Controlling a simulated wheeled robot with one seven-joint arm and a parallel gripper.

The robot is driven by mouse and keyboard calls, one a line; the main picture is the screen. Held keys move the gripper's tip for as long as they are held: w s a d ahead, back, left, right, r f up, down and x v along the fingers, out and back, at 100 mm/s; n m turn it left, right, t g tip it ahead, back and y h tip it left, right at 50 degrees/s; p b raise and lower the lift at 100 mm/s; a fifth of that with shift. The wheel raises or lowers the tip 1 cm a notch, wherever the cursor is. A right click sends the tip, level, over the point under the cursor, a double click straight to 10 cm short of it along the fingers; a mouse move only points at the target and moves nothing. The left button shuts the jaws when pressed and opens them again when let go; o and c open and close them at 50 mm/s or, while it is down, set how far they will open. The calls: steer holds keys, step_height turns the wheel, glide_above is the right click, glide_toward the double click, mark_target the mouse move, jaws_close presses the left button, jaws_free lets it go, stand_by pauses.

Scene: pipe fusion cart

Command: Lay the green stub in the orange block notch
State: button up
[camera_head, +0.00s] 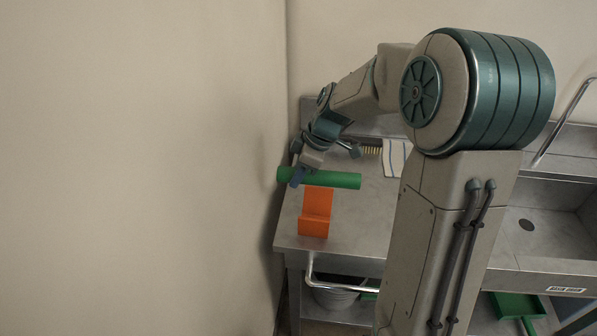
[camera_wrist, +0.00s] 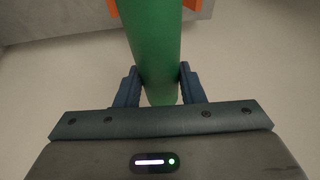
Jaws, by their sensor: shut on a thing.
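The green stub (camera_head: 335,180) is a plain green cylinder, lying roughly level across the picture in the head view. My gripper (camera_head: 298,177) is shut on it near its left end. The wrist view also shows the green stub (camera_wrist: 152,45) between the two blue fingers of my gripper (camera_wrist: 158,85). The orange block (camera_head: 315,212) stands on the metal counter near its left front corner, with a step-like notch at its top. In the head view the stub appears just behind or above the block; the exact gap cannot be told. Orange edges of the block (camera_wrist: 197,5) show at the top of the wrist view.
The metal counter (camera_head: 287,232) ends at a wall on the left. A brush (camera_head: 371,150) and a striped cloth (camera_head: 396,157) lie at the back. A sink (camera_head: 545,230) is at right. A rail (camera_head: 335,286) runs along the front edge, above a bucket (camera_head: 335,297).

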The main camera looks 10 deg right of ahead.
steer(key=shift+f+b, duration=4.85)
steer(key=shift+f, duration=0.75)
steer(key=shift+f+b, duration=0.45)
steer(key=shift+f, duration=0.1)
steer(key=o, duration=1.2)
steer(key=shift+c, duration=0.2)
steer(key=shift+r, duration=0.1)
